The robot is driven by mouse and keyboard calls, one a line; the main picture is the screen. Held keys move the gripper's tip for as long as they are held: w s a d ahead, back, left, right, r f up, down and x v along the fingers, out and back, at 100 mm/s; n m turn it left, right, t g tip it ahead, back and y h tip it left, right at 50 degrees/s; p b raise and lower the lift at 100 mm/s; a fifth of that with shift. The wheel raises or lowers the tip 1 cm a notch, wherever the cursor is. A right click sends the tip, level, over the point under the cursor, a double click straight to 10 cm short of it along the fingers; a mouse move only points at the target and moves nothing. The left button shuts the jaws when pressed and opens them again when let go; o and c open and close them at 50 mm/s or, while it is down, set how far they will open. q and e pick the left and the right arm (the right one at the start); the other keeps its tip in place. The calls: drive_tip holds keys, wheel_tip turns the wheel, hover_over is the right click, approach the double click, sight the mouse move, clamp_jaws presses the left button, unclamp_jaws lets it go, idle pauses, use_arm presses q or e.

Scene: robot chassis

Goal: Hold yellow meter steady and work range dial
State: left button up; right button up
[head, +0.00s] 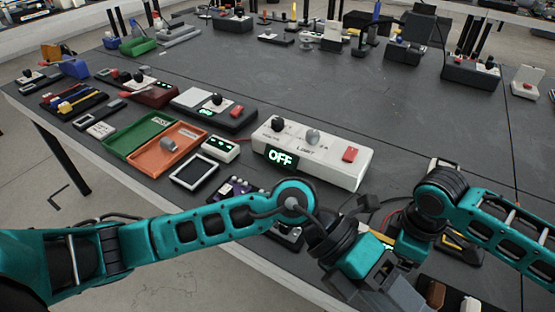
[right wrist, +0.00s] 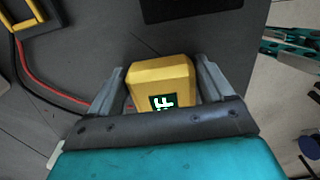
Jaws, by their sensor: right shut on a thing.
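The yellow meter (right wrist: 160,76) sits between the two fingers of my right gripper (right wrist: 160,88) in the right wrist view. Its small lit display shows green-white characters, partly hidden by the gripper body. My right gripper is shut on the meter. In the head view only a yellow sliver of the meter (head: 382,238) shows, between my two arms. My left gripper (head: 385,292) is low in the head view, close to the meter; its fingertips are not clear. The range dial is hidden in both views.
A white box (head: 355,172) with knobs, a red switch and an OFF display stands behind my left arm. Green (head: 140,136) and orange (head: 158,160) trays lie to its left. Red and black leads (right wrist: 50,92) run beside the meter. The table's middle is clear.

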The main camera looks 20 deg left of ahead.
use_arm(q)
drive_tip(key=a+f+n+t+y, duration=0.1)
drive_tip(key=a+f+n+t, duration=0.6)
drive_tip(key=f, duration=0.4)
drive_tip(key=a+f+n+t, duration=0.5)
drive_tip(key=f+n, duration=0.3)
drive_tip(key=f, duration=0.2)
drive_tip(key=s+a+f+n+y, duration=0.1)
drive_tip(key=a+f+n+y, duration=0.1)
drive_tip(key=a+n+y, duration=0.2)
drive_tip(key=s+a+f+n+y, duration=0.1)
drive_tip(key=a+f+n+y, duration=0.2)
drive_tip(key=a+n, duration=0.6)
drive_tip(key=shift+s+f+y, duration=0.15)
drive_tip(key=shift+s+y, duration=0.2)
drive_tip(key=shift+y, duration=0.85)
drive_tip(key=shift+t, duration=0.3)
